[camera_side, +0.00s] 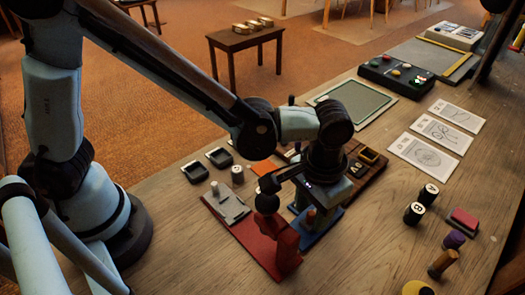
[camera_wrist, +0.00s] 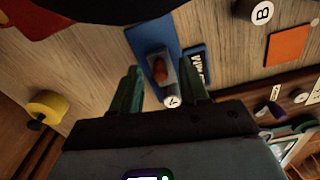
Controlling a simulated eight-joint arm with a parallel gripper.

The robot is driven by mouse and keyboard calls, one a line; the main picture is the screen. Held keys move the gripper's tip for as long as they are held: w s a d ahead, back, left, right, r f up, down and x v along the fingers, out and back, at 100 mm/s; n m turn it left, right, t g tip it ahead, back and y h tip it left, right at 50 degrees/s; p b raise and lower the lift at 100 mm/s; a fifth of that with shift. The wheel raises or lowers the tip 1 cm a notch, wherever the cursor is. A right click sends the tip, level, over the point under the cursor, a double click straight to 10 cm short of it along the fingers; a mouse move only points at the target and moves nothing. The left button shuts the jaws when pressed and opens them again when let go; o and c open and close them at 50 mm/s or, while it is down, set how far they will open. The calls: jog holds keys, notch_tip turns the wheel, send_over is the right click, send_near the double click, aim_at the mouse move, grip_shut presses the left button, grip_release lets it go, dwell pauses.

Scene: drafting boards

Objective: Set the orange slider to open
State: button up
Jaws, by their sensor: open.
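The orange slider knob (camera_wrist: 160,70) stands on a narrow blue board in the wrist view, in a grey slot piece. It also shows in the side view (camera_side: 309,216) on the blue board (camera_side: 325,232), below my gripper. My gripper (camera_side: 318,203) is open, with its green fingers pointing down over the board. In the wrist view the fingers lie to either side of the knob, with gaps visible; I cannot tell whether they touch it. A small blue plate with white lettering (camera_wrist: 197,66) lies beside the board; its words are unclear. My wrist hides part of the board.
A red board (camera_side: 250,235) with a grey slider and a red upright stands close on the left. A dark wooden tray (camera_side: 372,170) is close behind right. The table's front middle is clear.

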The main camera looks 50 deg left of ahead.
aim_at(301, 220)
grip_shut()
dwell(0.3)
jog(key=shift+s, duration=1.55)
grip_release()
jog(key=shift+w+r, duration=0.1)
notch_tip(301, 220, up, 12)
